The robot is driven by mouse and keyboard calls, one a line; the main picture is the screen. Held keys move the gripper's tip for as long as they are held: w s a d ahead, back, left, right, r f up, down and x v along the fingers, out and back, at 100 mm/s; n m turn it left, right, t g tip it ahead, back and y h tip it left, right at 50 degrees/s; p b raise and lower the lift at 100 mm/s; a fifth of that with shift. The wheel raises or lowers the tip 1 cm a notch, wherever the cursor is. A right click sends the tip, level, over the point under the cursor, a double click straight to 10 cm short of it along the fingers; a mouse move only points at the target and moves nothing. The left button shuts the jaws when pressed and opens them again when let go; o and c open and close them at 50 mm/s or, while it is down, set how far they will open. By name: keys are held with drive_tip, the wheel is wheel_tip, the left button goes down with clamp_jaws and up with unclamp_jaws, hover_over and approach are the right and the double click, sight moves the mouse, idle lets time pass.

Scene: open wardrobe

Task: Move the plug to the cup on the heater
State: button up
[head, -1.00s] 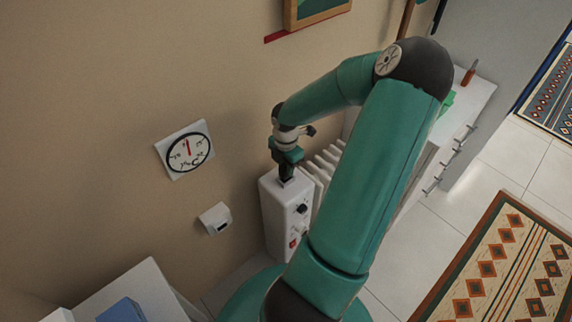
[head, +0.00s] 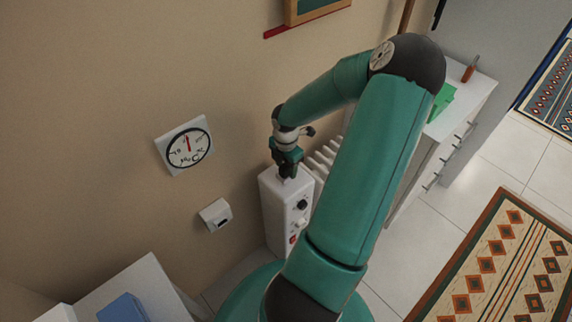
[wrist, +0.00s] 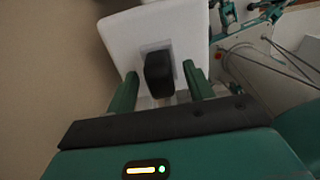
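The white heater (head: 272,205) stands against the wall, with knobs on its front panel and ribs behind. In the wrist view, its white top (wrist: 112,30) has a square grey recess, probably the cup (wrist: 180,55). A black block, which looks like the plug (wrist: 158,72), sits at this recess. How deep it sits is hidden. My gripper (wrist: 163,88) is at the heater's top, its two green fingers on either side of the plug. A gap shows between each finger and the plug. In the head view my gripper (head: 287,172) hides most of the plug.
A wall socket (head: 215,215) and a round dial clock (head: 188,147) are on the wall left of the heater. A white drawer cabinet (head: 455,125) with a green item (head: 440,100) stands to the right. A white surface with a blue object (head: 122,308) is at lower left.

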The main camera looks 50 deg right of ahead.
wheel_tip(320, 180, up, 14)
idle(0.7)
idle(0.5)
